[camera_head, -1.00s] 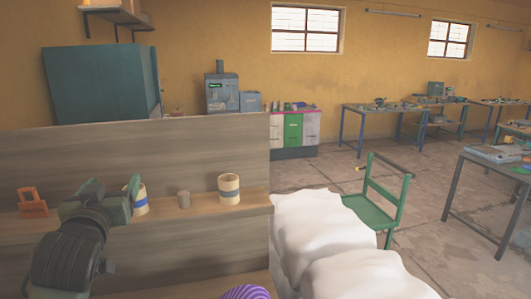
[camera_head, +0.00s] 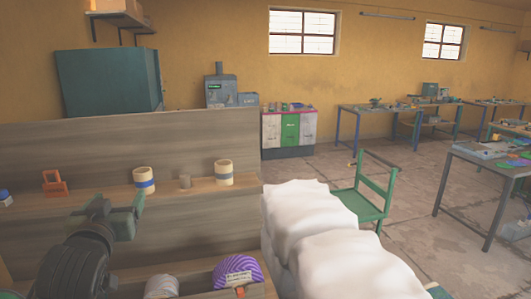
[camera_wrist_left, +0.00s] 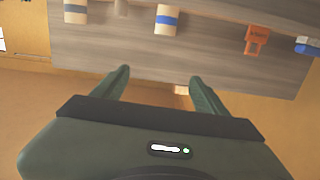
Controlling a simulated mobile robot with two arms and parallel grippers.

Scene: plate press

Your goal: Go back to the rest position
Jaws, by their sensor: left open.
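My left gripper (camera_head: 138,204) is dark green and sits in front of the wooden shelf unit, below its upper ledge. In the left wrist view its two fingers (camera_wrist_left: 160,85) are spread wide with nothing between them. A cream cup with a blue band (camera_head: 144,181) stands on the ledge just above and behind the gripper, apart from it; it also shows in the left wrist view (camera_wrist_left: 166,20). My right gripper is in neither view.
On the ledge (camera_head: 205,187) are a small grey-brown cylinder (camera_head: 185,181), a second banded cup (camera_head: 223,172) and an orange padlock-like item (camera_head: 54,183). A purple striped object (camera_head: 238,270) lies lower down. White sacks (camera_head: 310,225) and a green cart (camera_head: 365,200) stand at right.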

